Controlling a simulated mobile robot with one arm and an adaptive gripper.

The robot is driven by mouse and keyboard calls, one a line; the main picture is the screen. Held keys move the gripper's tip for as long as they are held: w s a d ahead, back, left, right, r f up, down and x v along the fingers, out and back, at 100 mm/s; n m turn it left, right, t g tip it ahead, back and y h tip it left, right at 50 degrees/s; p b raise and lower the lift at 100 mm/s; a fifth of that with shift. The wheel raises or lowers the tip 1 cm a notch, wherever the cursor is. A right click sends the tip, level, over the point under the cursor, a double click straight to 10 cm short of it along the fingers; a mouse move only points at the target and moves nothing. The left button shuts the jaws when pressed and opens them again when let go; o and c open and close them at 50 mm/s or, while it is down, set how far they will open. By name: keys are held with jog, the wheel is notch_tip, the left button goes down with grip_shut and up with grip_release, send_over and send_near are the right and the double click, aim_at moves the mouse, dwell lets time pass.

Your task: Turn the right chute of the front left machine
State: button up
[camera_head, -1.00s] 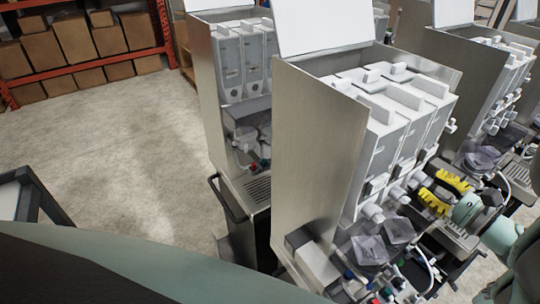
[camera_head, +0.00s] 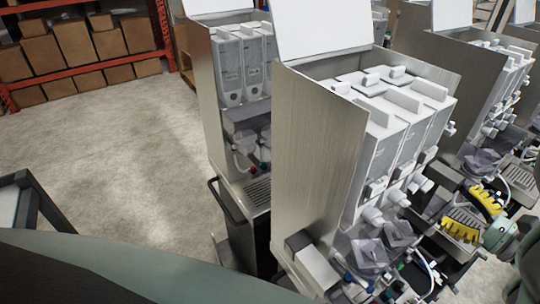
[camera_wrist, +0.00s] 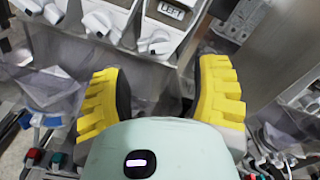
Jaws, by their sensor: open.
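The front left machine (camera_head: 315,150) is a tall steel cabinet with white canisters in a row. White chutes stick out under its canisters. The rightmost one visible, the right chute (camera_head: 423,184), is at the right end of the row. My gripper (camera_head: 475,213) has yellow ribbed fingers spread wide and stands off to the right of that chute, not touching it. In the wrist view my gripper (camera_wrist: 158,85) is open and empty.
Clear plastic funnels (camera_head: 370,252) and tubes with coloured fittings hang below the chutes. Another machine (camera_head: 465,95) stands at the right, close beside my arm. A second one (camera_head: 225,100) stands behind at the left. Open floor (camera_head: 120,160) lies left.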

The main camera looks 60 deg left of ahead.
jog(key=shift+s+d, duration=0.15)
jog(key=shift+d, duration=2.75)
